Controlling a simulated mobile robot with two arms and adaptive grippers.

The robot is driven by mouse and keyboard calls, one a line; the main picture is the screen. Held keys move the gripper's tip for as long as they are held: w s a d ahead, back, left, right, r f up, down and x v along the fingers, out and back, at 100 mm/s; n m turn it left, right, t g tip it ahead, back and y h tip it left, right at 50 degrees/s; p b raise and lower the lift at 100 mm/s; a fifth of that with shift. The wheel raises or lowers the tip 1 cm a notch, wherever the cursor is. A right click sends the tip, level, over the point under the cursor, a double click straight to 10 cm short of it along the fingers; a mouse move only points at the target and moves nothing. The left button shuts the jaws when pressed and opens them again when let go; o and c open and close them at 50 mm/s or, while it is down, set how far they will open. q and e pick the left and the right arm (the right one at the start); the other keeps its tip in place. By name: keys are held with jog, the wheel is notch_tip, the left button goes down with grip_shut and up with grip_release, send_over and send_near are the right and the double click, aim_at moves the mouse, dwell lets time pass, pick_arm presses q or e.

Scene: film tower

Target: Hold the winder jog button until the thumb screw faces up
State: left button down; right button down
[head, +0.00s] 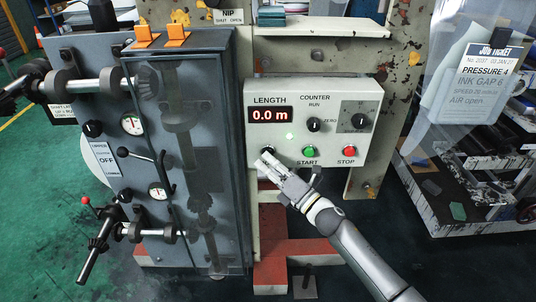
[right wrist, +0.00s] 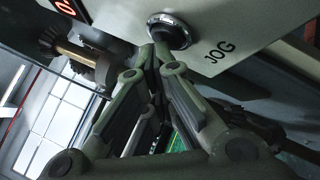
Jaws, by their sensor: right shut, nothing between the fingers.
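The jog button (head: 267,150) is a dark round button at the lower left of the cream control box (head: 318,92). In the right wrist view the jog button (right wrist: 171,31) has a pale metal ring, with the word JOG beside it. My right gripper (head: 266,160) is shut and empty, its fingertips just below the button in the head view. In the right wrist view the fingertips (right wrist: 153,52) are close to the button's lower left edge; I cannot tell whether they touch it. I cannot make out the thumb screw. My left gripper is not in view.
The box has a 0.0 m display (head: 269,115), a green START button (head: 309,152), a red STOP button (head: 348,152) and knobs. A grey cabinet (head: 88,155) with shafts, gauges and levers stands left. A loaded rack (head: 475,190) stands right.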

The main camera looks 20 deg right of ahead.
dwell(0.4)
jog(key=shift+s+a, duration=0.25)
jog(key=shift+s, duration=0.65)
jog(key=shift+s+a+p, duration=0.25)
jog(key=shift+s, duration=0.55)
jog(key=shift+s+a+p, duration=0.2)
jog(key=shift+s+p, duration=0.1)
jog(key=shift+s, duration=0.5)
jog(key=shift+s+a+p, duration=0.25)
jog(key=shift+s, duration=0.55)
